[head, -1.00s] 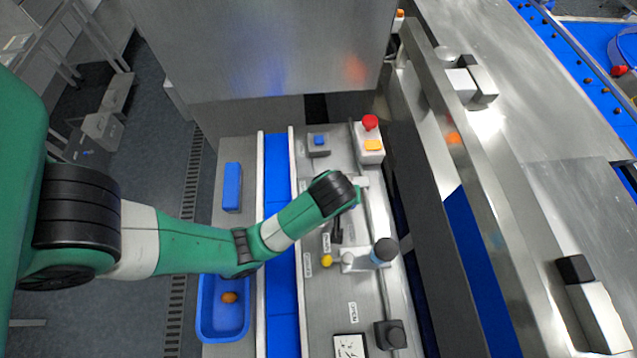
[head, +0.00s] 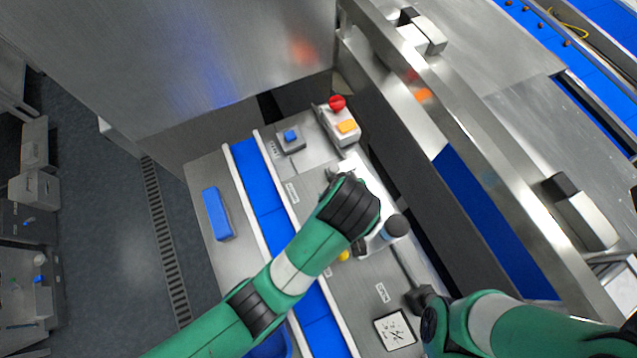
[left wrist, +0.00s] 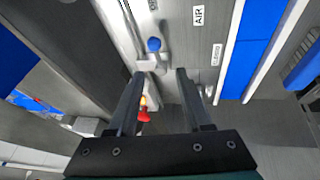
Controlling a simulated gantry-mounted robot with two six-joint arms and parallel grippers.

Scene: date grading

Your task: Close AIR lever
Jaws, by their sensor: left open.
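The blue-knobbed lever (left wrist: 153,45) shows in the left wrist view on a silvery fitting along a pipe, with the AIR label (left wrist: 198,15) on the panel to its right. My left gripper (left wrist: 160,73) is open and empty. Its two dark fingers point toward the lever; the knob appears just beyond the fingertips, nearer the left finger, and I see no contact.
A yellow knob (head: 343,255) and a dark knob with a blue collar (head: 396,227) are close to my left wrist. A red button (head: 337,103) and an orange button (head: 347,127) stand behind. A blue belt (head: 262,195) runs left of the panel; a steel rail stands right.

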